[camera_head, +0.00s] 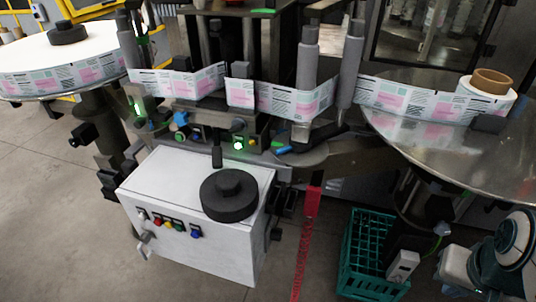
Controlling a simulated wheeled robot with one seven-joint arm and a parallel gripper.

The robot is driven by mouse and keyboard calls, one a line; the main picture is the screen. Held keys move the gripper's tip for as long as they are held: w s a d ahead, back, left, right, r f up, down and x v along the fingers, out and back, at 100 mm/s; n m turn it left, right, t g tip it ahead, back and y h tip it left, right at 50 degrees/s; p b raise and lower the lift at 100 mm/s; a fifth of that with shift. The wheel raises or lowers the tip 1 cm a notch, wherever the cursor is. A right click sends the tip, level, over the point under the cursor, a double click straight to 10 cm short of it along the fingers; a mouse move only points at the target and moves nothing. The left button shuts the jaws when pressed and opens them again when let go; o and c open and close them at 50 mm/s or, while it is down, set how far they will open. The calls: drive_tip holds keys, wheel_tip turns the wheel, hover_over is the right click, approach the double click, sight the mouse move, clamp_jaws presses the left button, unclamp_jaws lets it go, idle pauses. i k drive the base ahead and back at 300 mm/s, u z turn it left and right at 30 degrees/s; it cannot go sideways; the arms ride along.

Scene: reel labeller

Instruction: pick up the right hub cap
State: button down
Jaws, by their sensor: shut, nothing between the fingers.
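Another black hub cap (67,32) sits at the centre of the large left label reel (60,72). The small right label roll (487,98) stands on the round metal table (450,150), with its brown core bare at the top. My gripper is not in view; only white and teal links of my arm show at the lower right, well apart from the cabinet.
The label web (285,100) runs across the machine behind the cabinet, past upright grey rollers (307,60). Buttons (170,223) line the cabinet front. A green crate (368,250) stands on the floor below the metal table. The floor at left (50,200) is clear.

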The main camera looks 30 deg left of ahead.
sight(229, 195)
drive_tip(key=u, duration=1.4)
drive_tip(key=k, duration=1.2)
drive_tip(key=z, duration=0.6)
drive_tip(key=i, duration=1.15)
drive_tip(key=u, duration=1.25)
drive_tip(key=i, duration=0.7)
drive_tip(key=u, duration=0.7)
